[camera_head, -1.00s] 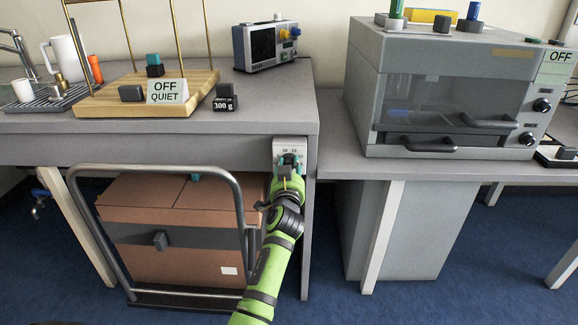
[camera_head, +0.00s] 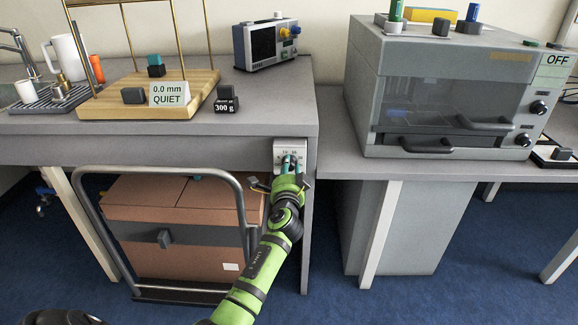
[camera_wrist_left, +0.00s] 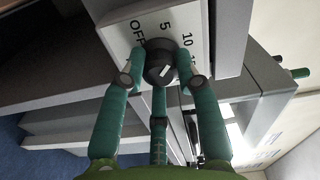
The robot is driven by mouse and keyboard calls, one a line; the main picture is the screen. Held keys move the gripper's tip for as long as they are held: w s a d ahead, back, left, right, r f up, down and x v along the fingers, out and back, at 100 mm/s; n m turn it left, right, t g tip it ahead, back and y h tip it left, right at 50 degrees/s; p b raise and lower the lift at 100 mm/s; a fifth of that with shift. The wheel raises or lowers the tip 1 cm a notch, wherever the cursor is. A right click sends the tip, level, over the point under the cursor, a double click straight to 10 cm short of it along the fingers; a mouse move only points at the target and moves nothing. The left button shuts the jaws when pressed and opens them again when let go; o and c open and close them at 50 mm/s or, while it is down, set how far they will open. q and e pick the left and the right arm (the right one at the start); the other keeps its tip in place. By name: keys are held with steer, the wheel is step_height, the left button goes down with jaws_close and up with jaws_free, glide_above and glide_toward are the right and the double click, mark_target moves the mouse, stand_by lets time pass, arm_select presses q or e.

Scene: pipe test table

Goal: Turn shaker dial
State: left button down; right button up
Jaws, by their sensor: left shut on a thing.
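The dial panel (camera_head: 290,146) is a pale plate with printed numbers on the front edge of the left table. The dark round dial (camera_wrist_left: 160,60) shows in the wrist view, with a white mark on its face and the labels OFF, 5 and 10 around it. My left gripper (camera_head: 291,165) is shut on the dial; its teal fingers (camera_wrist_left: 165,75) close around it in the wrist view. In the head view the gripper hides most of the dial. The card (camera_head: 170,94) on the wooden shaker board (camera_head: 105,108) reads "0.0 mm QUIET". My right gripper is not in view.
Below the table stand a cart handle (camera_head: 160,170) and a brown box (camera_head: 190,255), left of my arm. A grey oven-like chamber (camera_head: 445,85) stands on the right table. A black 300 g weight (camera_head: 226,104) sits near the left table's front edge.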

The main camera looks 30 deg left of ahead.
arm_select(q)
steer(key=m+p, duration=1)
steer(key=m, duration=1.2)
steer(key=shift+m, duration=0.3)
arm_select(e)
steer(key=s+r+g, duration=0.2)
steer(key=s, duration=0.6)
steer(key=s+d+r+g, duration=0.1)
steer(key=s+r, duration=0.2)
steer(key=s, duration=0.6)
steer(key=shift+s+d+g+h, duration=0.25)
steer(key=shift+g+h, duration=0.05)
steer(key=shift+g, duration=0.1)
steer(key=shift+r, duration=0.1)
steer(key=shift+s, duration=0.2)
arm_select(q)
steer(key=c, duration=1)
jaws_free()
steer(key=shift+c, duration=0.2)
steer(key=shift+o, duration=0.7)
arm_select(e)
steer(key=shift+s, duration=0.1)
